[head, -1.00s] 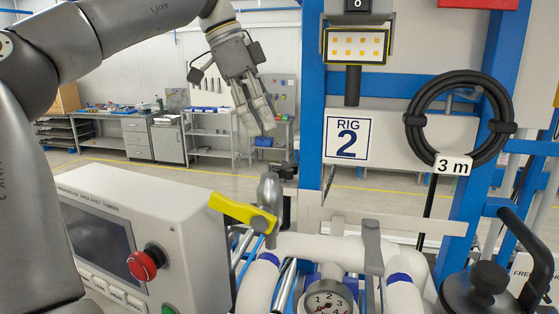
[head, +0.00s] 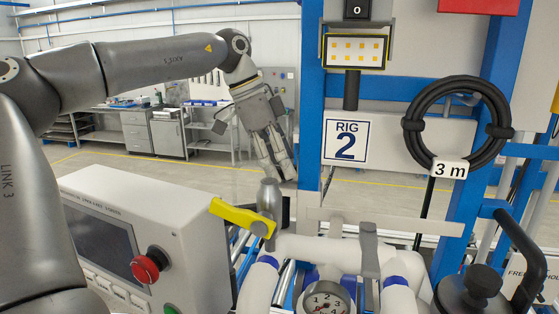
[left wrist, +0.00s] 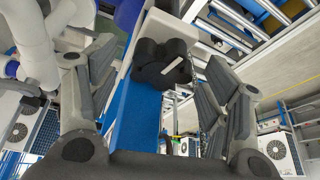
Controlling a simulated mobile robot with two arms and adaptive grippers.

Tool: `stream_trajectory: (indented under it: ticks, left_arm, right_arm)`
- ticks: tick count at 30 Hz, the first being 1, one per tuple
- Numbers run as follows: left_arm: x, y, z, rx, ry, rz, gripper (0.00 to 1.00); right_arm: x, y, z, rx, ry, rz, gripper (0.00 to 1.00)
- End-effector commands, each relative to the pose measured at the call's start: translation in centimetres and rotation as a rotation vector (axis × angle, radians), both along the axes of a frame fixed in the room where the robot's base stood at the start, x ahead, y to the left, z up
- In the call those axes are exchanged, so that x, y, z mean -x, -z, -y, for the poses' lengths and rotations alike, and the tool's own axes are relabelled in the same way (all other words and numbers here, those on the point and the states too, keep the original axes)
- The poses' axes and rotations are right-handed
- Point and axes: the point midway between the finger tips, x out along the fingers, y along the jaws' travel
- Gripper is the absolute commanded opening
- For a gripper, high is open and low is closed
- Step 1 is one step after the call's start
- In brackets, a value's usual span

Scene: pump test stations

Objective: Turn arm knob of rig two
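The knob is black and lobed with a white pointer line (left wrist: 160,62). In the left wrist view it sits at the top of a blue post (left wrist: 136,110), between my fingers and beyond them. My left gripper (head: 281,172) is open and empty; its spread fingers also show in the left wrist view (left wrist: 160,92). In the head view its fingertips point down, just left of the blue frame and the RIG 2 sign (head: 347,138). They cover the spot where the knob sits, so the knob is hidden there. I cannot tell whether a finger touches it. My right gripper is not in view.
A yellow-handled valve (head: 243,216) on white pipes stands just below my left gripper. A console (head: 150,225) with a red button (head: 146,267) is at lower left. A pressure gauge (head: 326,300), a coiled black hose (head: 458,122) and a lamp panel (head: 356,50) are nearby.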

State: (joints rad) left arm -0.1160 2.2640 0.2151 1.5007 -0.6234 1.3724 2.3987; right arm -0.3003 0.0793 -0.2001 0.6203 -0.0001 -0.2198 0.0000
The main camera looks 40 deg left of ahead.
Motion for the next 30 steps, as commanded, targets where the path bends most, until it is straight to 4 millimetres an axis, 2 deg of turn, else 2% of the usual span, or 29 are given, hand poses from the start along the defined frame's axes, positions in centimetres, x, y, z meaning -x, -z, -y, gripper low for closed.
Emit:
stream_trajectory:
  ticks: [1, 9, 10, 17, 30]
  left_arm:
    - [0.0, -0.01, 0.0, 0.0, 0.0, 0.0, 0.63]
    - [0.01, -0.02, 0.0, 0.001, 0.0, -0.001, 0.28]
    - [0.01, -0.02, 0.0, 0.001, 0.0, -0.001, 0.27]
    - [-0.04, 0.05, -0.07, 0.0, 0.067, -0.004, 0.27]
    - [-0.16, 0.05, -0.12, 0.001, 0.389, -0.003, 0.27]
  right_arm:
    - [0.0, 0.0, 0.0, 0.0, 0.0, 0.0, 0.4]
    - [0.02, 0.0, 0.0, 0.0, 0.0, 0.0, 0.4]
    - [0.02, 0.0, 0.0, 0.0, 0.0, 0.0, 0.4]
    - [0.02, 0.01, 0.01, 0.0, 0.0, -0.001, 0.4]
    - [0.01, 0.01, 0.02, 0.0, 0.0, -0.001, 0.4]
